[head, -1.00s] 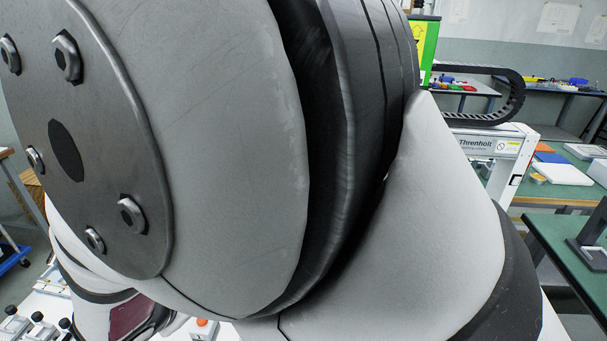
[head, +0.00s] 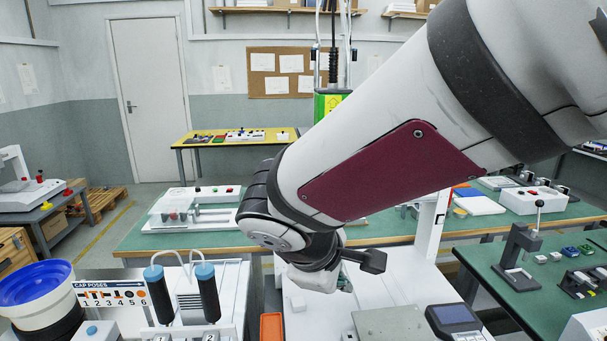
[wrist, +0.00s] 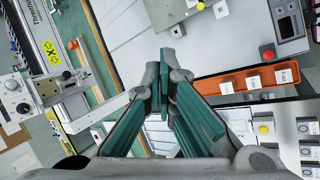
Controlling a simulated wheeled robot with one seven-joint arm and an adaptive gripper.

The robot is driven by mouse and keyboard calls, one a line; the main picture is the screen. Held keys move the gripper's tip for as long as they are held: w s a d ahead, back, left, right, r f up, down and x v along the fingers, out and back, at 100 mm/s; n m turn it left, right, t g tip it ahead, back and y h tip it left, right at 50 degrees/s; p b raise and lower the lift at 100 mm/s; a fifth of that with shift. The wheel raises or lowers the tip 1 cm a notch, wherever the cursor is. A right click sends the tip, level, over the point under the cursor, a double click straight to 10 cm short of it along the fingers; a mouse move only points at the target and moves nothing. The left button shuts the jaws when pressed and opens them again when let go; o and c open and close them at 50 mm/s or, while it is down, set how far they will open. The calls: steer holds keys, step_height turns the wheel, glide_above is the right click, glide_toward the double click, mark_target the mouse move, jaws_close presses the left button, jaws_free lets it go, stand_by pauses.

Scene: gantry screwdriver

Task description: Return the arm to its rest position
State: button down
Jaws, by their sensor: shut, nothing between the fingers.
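My arm stretches across the head view from the upper right down to the middle, over the white work table (head: 385,290). My gripper shows close up in the wrist view (wrist: 163,98), its green-padded fingers meeting at the tips with nothing between them. It points down over the table and is clear of it. In the head view the gripper is mostly hidden below the wrist.
An orange tray (head: 271,327) with white blocks lies on the table, also in the wrist view (wrist: 243,82). A screen device (head: 456,320) stands at right. Two numbered black screwdrivers (head: 208,293) and a blue bowl (head: 37,285) stand at left. The gantry's green unit (head: 328,103) rises behind my arm.

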steer(key=s+d+r+m+g+p, duration=0.15)
steer(key=s+d+r+m, duration=0.25)
steer(key=s+d+m, duration=0.5)
steer(key=s+d+r+m+y, duration=0.2)
steer(key=s+d+m+y, duration=0.1)
steer(key=s, duration=0.7)
steer(key=shift+s+d+m+y+p, duration=0.15)
steer(key=shift+d+m+y+p, duration=0.3)
steer(key=shift+d+m, duration=0.5)
steer(key=shift+d, duration=0.1)
